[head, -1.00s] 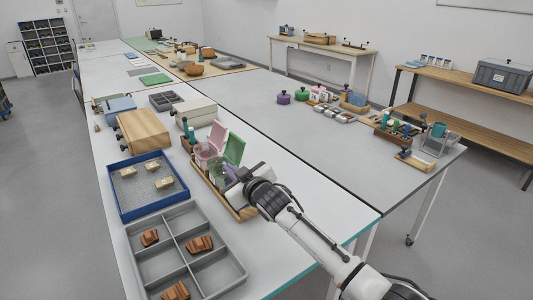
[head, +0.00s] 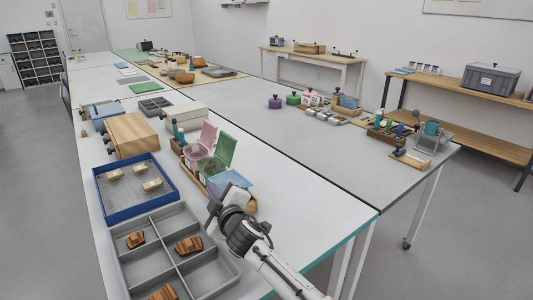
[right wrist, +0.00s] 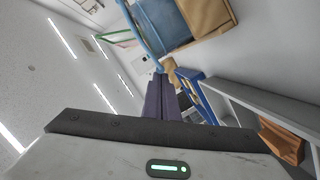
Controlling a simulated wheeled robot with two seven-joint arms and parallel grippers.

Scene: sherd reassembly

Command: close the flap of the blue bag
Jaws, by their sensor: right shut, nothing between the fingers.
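In the right wrist view a blue panel (right wrist: 166,22) shows beside the wooden rack (right wrist: 205,18). My left gripper is out of view.
A blue-rimmed tray (head: 104,203) with pale sherds lies left of the rack. A grey divided tray (head: 205,267) with brown sherds is in front. A wooden box (head: 132,135) stands farther back. The table strip right of the rack is clear.

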